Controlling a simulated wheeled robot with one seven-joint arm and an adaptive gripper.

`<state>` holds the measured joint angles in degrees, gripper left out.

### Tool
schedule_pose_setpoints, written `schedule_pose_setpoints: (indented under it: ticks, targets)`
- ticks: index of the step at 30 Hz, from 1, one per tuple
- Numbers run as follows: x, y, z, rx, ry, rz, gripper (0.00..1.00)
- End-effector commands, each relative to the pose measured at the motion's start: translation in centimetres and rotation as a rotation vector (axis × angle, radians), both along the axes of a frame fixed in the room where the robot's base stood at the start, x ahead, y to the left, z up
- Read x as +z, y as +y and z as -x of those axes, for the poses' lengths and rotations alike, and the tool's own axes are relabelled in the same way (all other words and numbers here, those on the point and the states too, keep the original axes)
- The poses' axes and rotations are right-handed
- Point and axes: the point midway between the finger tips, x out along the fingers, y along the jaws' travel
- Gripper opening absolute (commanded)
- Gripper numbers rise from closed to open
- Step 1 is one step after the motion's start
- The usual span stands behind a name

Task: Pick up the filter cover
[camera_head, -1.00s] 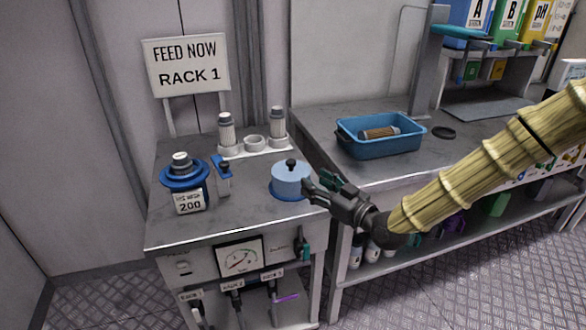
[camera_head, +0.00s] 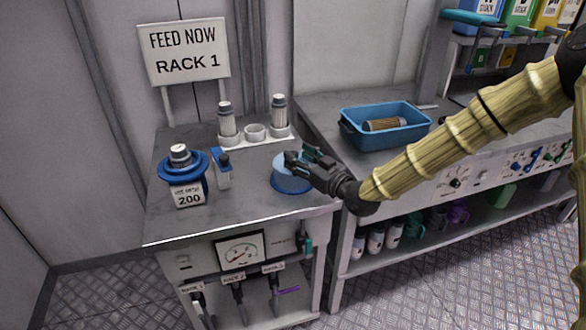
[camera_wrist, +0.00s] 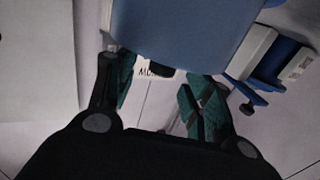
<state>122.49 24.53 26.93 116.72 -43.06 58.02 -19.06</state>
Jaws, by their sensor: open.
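The filter cover (camera_head: 291,184) is a light blue round lid-like piece with a darker blue rim at its base. It sits upright near the right edge of the small grey stand. Its black knob, seen a second ago on top, is now hidden by my gripper in the head view. My gripper (camera_head: 303,158) is open, with its fingers at the cover's top. In the wrist view the blue cover (camera_wrist: 190,30) fills the upper middle, and a dark knob (camera_wrist: 162,70) shows between the fingers. Whether the fingers touch it I cannot tell.
A blue-collared bottle (camera_head: 183,177) and a small blue-and-white device (camera_head: 221,168) stand to the left. Behind are two filter cartridges (camera_head: 279,112) in a white holder (camera_head: 255,141). A blue tub (camera_head: 378,139) holding a brown cartridge (camera_head: 384,125) is on the bench to the right.

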Motion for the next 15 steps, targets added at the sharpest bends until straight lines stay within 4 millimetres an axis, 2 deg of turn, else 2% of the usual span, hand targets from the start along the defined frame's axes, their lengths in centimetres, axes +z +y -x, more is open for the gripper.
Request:
schedule_pose_setpoints:
  ticks: [6,15]
  targets:
    - [-0.1,1.8,-1.9,0.001,0.001,0.001,0.51]
    - [-0.2,2.1,-2.2,0.001,0.001,0.001,0.51]
